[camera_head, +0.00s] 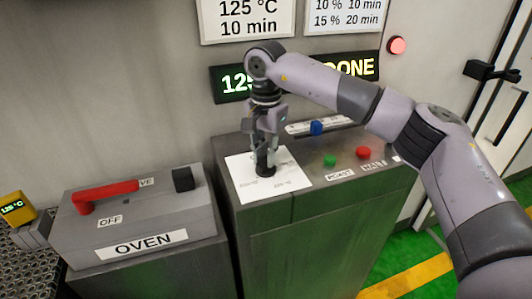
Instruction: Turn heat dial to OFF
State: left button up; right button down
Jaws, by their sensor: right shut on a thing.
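The heat dial is most likely the dark knob (265,171) on a white plate (291,180) on top of the middle metal cabinet. The plate's small lettering is too blurred to read, and part of it is hidden by my gripper, so I cannot tell the dial's setting. My right gripper (266,160) points down from above and is shut on the knob. My left gripper is not in view.
The oven box (150,215) at left has a red lever (106,191), an OFF label and a black knob (183,179). Right of the dial are a blue slider (316,128), a green button (329,160) and a red button (363,152). A display behind my arm reads DONE.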

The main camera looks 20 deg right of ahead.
jog(key=n, duration=0.5)
jog(key=shift+r+n, duration=0.1)
jog(key=shift+n, duration=0.2)
jog(key=n, duration=0.5)
jog(key=shift+p, duration=0.3)
jog(key=shift+n, duration=0.4)
jog(key=c, duration=1.6)
grip_release()
jog(key=shift+o, duration=0.2)
notch_tip(320, 180, up, 12)
